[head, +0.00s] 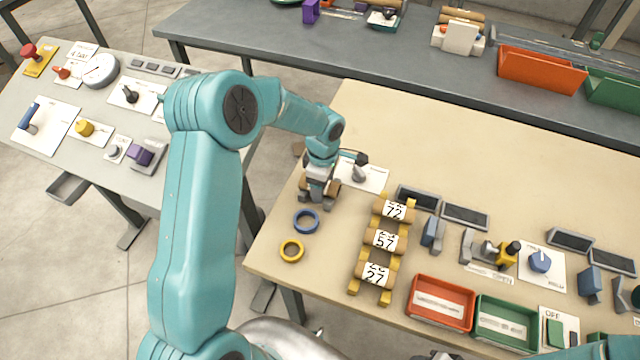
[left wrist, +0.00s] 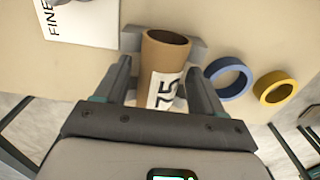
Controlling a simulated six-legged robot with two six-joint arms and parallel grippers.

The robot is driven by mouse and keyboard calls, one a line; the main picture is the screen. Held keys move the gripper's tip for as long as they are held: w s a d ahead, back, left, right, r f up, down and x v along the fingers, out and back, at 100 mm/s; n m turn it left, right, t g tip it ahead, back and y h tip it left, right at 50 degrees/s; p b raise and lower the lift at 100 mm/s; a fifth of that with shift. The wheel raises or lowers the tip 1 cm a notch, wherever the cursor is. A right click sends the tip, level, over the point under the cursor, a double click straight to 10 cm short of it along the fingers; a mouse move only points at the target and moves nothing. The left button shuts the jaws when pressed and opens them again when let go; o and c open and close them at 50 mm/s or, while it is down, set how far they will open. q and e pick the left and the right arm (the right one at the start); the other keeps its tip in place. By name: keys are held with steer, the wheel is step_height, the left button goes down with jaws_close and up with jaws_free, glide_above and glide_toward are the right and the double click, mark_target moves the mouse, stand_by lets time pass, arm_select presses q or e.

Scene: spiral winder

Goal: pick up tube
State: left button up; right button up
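A brown cardboard tube (left wrist: 162,68) with a white label reading 75 stands out in the left wrist view, against a grey holder (left wrist: 132,38). My left gripper (left wrist: 160,85) has its two fingers apart, one on each side of the tube, with small gaps visible. In the head view my left gripper (head: 318,192) is low over the beige table's left part and mostly hides this tube. Three more tubes, labelled 72 (head: 397,211), 57 (head: 384,240) and 27 (head: 376,274), lie on a yellow rack (head: 354,285). My right gripper is not in view.
A blue ring (head: 296,224) and a yellow ring (head: 283,253) lie near the table's left edge. A white card with a grey knob (head: 360,172) is just right of the gripper. Red (head: 412,300) and green (head: 480,328) trays stand at the front.

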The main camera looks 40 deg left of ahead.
arm_select(q)
steer(key=c, duration=0.8)
steer(key=shift+w+r, duration=0.1)
steer(key=shift+r, duration=0.35)
step_height(320, 180, up, 19)
steer(key=b, duration=0.1)
